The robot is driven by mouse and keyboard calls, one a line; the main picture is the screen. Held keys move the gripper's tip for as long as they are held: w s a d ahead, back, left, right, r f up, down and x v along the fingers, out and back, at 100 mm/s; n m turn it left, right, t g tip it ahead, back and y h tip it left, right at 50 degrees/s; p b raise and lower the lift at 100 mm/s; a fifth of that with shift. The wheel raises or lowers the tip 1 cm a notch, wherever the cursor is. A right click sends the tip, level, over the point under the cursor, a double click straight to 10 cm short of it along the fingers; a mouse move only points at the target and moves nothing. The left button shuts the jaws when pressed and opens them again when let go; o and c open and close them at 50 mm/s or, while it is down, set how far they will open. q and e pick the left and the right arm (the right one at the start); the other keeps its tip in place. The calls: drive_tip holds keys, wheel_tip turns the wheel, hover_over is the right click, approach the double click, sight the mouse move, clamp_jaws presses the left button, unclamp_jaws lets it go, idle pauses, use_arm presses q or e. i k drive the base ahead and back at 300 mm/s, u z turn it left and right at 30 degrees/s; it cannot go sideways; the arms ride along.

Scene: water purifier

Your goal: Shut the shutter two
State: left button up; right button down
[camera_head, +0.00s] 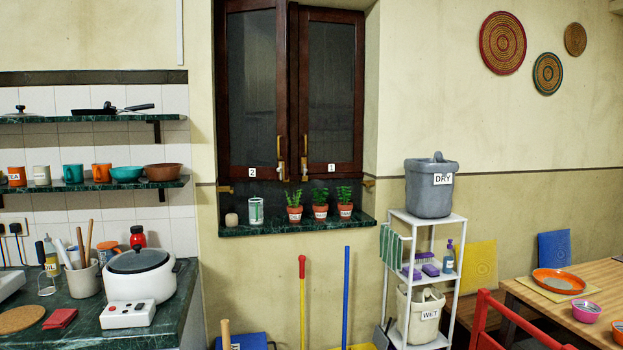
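Shutter two (252,90) is the left dark wooden panel of the window, with a grey pane and a label "2" near its lower right. Shutter one (331,90) is the right panel, labelled "1". Brass handles (281,158) (304,158) sit on their facing edges. A narrow dark strip runs between the panels, and both look nearly flush with the frame. I cannot tell exactly how far shutter two stands ajar. Neither of my grippers is in view.
A green sill (290,228) below the shutters holds several potted plants (320,204), a striped cup (256,211) and a small pale pot (231,219). A counter with a cooker (138,275) is at left. A white rack (455,222) and table (600,275) are at right.

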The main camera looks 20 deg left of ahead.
sight(225, 9)
drive_tip(key=z, duration=0.25)
drive_tip(key=i, duration=2.25)
drive_tip(key=u, duration=1.5)
drive_tip(key=i, duration=1.05)
drive_tip(key=u, duration=1.05)
